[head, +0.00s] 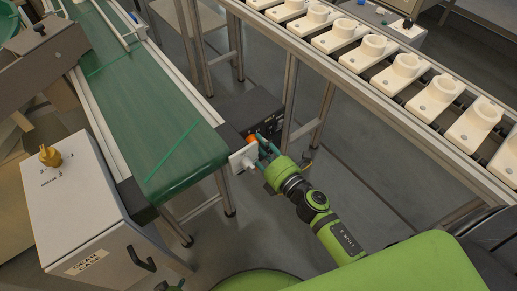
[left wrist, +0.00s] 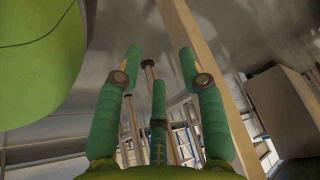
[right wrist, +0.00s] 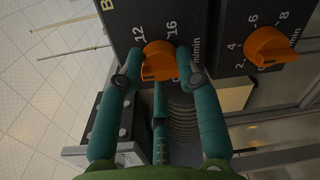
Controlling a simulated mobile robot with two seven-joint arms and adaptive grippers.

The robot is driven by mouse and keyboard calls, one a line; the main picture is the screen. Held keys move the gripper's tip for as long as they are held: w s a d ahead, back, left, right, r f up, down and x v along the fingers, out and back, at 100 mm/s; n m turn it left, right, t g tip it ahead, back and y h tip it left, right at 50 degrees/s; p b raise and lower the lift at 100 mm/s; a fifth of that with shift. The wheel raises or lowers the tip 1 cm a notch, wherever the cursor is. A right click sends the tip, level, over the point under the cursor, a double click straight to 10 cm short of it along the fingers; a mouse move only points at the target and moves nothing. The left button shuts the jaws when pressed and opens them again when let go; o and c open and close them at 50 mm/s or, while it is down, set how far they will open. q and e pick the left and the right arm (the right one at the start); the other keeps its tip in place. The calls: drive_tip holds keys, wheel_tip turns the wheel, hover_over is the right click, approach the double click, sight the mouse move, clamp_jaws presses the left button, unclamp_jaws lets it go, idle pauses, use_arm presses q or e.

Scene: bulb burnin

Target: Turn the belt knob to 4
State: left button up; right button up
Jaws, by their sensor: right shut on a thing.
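My right gripper (head: 262,150) reaches to a black control box (head: 255,110) beside the end of the green belt. In the right wrist view, my right gripper (right wrist: 160,60) is shut on an orange knob (right wrist: 158,66), a finger on each side. The numbers 12 and 16 show above this knob; its pointer is not clear. A second orange knob (right wrist: 270,46) on the same panel (right wrist: 205,22) has marks 2, 4, 6 and 8 around it and stands free. The panel's title is cut off, so I cannot tell which is the belt knob. My left gripper (left wrist: 161,60) is open and empty.
The green conveyor belt (head: 150,110) is left of the box. A white plate (head: 242,159) stands close to my right gripper. A rail with several white sockets (head: 405,68) runs at the upper right. A white cabinet (head: 85,205) with a brass knob (head: 50,156) is at left.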

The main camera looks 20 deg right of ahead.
use_arm(q)
drive_tip(key=shift+s+d+r+g+b, duration=0.3)
drive_tip(key=shift+s+g+b, duration=0.25)
drive_tip(key=shift+b, duration=0.55)
drive_tip(key=shift+s+d+r+g+b, duration=0.2)
drive_tip(key=shift+s+d+g+b, duration=0.25)
drive_tip(key=shift+b, duration=0.65)
use_arm(e)
drive_tip(key=shift+f+n+t, duration=0.15)
drive_tip(key=shift+n+t, duration=0.25)
drive_tip(key=shift+n, duration=5.4)
use_arm(q)
drive_tip(key=shift+a+r, duration=0.1)
drive_tip(key=shift+a, duration=0.05)
use_arm(e)
drive_tip(key=o, duration=1.2)
